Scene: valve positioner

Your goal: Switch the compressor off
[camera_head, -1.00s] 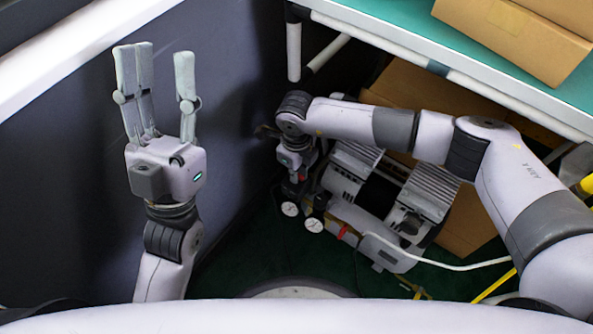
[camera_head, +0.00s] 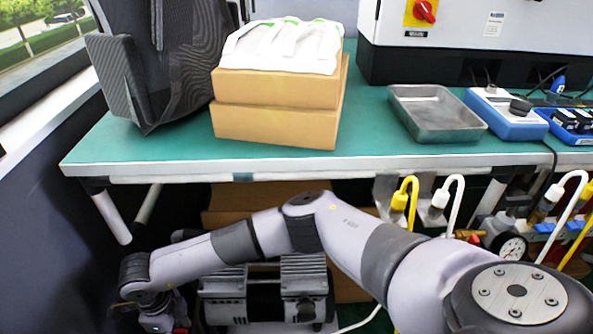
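The compressor (camera_head: 265,298), grey with ribbed cylinder heads and a dark middle, stands under the workbench at the bottom of the view. Its lower part is cut off by the picture edge. My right arm reaches across in front of and above it. My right gripper (camera_head: 160,319) is at the bottom left, just left of the compressor, with only its body showing. Its fingers are out of view, so I cannot tell whether it is open or touching anything. My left gripper is not in view. I cannot make out a switch on the compressor.
The green workbench (camera_head: 170,155) overhangs the compressor. On it are two stacked cardboard boxes (camera_head: 275,125), a grey metal tray (camera_head: 435,112) and a blue-white device (camera_head: 505,113). Hoses and a gauge (camera_head: 512,248) are at right. A dark wall bounds the left.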

